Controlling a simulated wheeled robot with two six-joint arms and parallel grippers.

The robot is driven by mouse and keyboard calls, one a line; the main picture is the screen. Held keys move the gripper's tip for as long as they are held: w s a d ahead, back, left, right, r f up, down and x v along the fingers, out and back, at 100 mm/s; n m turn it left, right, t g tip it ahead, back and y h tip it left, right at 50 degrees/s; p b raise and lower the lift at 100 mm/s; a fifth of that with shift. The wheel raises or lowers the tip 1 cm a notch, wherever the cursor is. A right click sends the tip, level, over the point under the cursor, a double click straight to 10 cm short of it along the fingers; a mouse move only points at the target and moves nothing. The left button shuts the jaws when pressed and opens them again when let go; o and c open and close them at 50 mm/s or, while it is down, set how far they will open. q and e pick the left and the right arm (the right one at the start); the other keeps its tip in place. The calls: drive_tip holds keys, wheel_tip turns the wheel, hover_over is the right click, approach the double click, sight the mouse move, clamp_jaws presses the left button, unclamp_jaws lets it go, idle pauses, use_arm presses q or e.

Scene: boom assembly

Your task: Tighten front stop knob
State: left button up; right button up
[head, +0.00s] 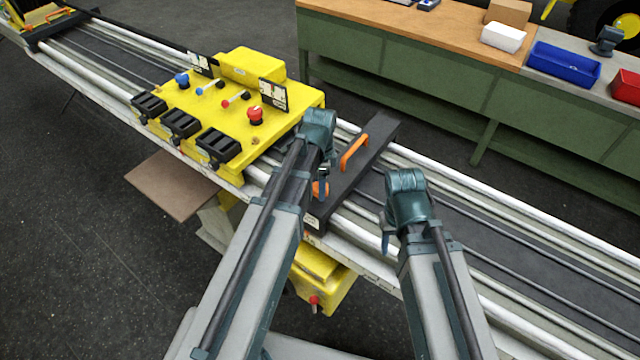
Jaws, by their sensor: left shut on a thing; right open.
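The front stop (374,140) is a dark bar lying across the rails, with an orange handle (354,152) on its top. An orange knob (320,188) shows near its near end, partly hidden by my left arm. My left gripper (323,174) points down at the knob and is shut on it; the contact itself is mostly hidden. My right gripper (386,238) is open and empty, to the right of the stop above the rails.
A yellow carriage (217,110) with levers, red and blue knobs and black clamps sits on the rails left of the stop. A green workbench (430,70) with a blue bin (564,65) and red bin (627,87) stands behind. The rails to the right are clear.

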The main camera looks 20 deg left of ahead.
use_arm(q)
drive_tip(key=o, duration=1.4)
drive_tip(key=shift+r, duration=0.15)
wheel_tip(320, 180, up, 14)
drive_tip(key=p, duration=1.4)
drive_tip(key=shift+f, duration=0.2)
drive_tip(key=shift+f, duration=0.1)
